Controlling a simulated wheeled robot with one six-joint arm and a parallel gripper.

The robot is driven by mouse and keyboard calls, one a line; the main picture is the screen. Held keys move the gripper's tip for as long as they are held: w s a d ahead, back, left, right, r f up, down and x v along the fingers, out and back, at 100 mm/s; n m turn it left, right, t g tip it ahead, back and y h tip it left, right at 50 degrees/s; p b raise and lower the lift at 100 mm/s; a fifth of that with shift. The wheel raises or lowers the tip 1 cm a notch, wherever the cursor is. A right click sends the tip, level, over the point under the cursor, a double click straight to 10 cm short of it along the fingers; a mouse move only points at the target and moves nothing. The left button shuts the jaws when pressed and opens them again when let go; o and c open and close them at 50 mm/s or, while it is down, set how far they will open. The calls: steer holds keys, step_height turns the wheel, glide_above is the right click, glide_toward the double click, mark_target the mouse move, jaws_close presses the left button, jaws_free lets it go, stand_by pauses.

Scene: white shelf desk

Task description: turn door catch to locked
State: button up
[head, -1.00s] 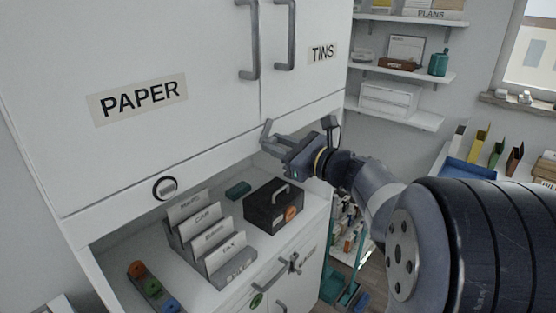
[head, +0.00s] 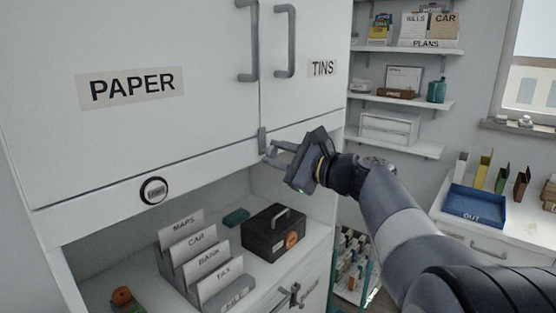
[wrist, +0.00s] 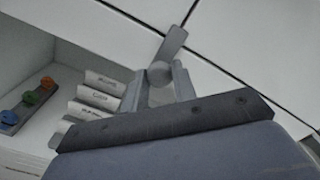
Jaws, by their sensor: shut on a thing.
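The door catch (head: 262,141) is a small grey tab at the bottom of the seam between the PAPER door (head: 130,140) and the TINS door (head: 310,100). It stands about upright in the head view. In the wrist view the tab (wrist: 173,43) runs roughly in line with the seam from a round hub (wrist: 159,72) between my fingers. My gripper (head: 270,157) is at the catch, with its fingers shut on it. The fingers hide the catch's lower part in the head view.
Below the doors is an open bay with a file rack (head: 170,262), a black box (head: 273,238) and a teal block (head: 236,217). A round dial (head: 154,191) sits on the rail at left. Two grey door handles (head: 284,40) hang above my gripper.

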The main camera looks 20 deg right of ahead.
stand_by(0.3)
steer(key=o, duration=1)
steer(key=b+v, duration=0.1)
steer(key=v, duration=0.9)
steer(key=shift+s+d, duration=0.2)
steer(key=shift+s, duration=0.15)
steer(key=p+x, duration=0.1)
steer(key=x, duration=1)
steer(key=shift+d, duration=0.1)
steer(key=shift+s+d, duration=0.1)
steer(key=shift+s, duration=0.05)
